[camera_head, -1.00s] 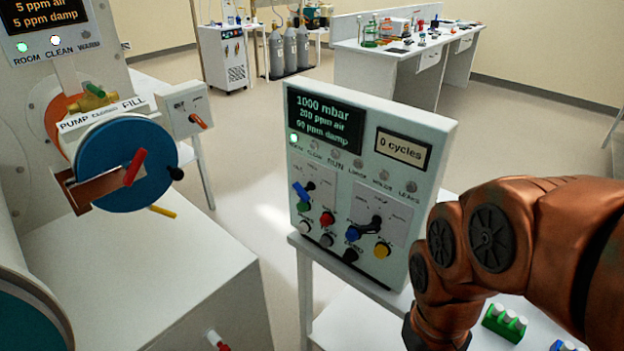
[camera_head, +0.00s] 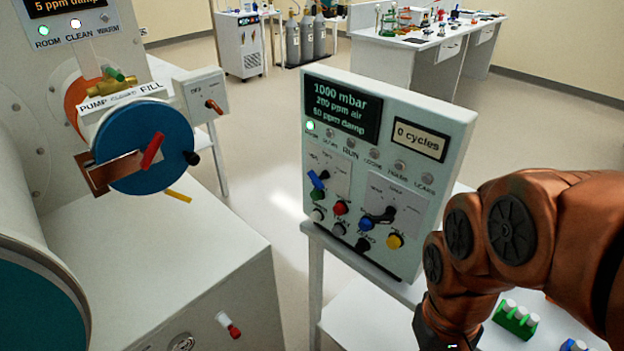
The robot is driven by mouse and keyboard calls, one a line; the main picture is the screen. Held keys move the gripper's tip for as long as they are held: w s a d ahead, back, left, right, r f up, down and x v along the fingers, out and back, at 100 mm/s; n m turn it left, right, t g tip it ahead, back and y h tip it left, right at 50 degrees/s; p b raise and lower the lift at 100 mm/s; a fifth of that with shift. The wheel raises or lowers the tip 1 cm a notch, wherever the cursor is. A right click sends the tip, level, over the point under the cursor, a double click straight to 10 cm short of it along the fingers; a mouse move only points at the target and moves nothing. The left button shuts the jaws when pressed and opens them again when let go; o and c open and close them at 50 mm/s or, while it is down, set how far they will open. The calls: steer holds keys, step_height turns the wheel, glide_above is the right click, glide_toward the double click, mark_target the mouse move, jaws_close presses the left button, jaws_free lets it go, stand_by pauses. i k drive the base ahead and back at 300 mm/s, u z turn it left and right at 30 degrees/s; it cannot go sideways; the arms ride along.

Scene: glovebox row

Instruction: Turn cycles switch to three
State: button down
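A white control panel (camera_head: 436,239) stands upright in the middle. Its dark screen (camera_head: 342,106) reads 1000 mbar, with air and damp values in ppm below. A small display (camera_head: 419,139) reads 0 cycles. Below are two rotary switches on white plates: one with a blue-tipped lever (camera_head: 317,180) at left, one with a black lever (camera_head: 381,216) at right. Their position labels are too small to read, so I cannot tell which is the cycles switch. My copper-coloured arm is right of the panel, apart from the knobs in the picture. My gripper is below the frame edge.
Coloured push buttons, including a yellow one (camera_head: 394,241), sit below the switches. A blue wheel (camera_head: 140,165) with a red handle is at left on the glovebox. A green block (camera_head: 517,321) with white-topped pieces lies on the table at lower right. Open floor lies behind the panel.

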mark_target(312, 177)
steer(key=z, duration=0.05)
steer(key=k, duration=0.5)
steer(key=u, duration=1.35)
steer(key=i, duration=0.3)
steer(key=u, duration=0.2)
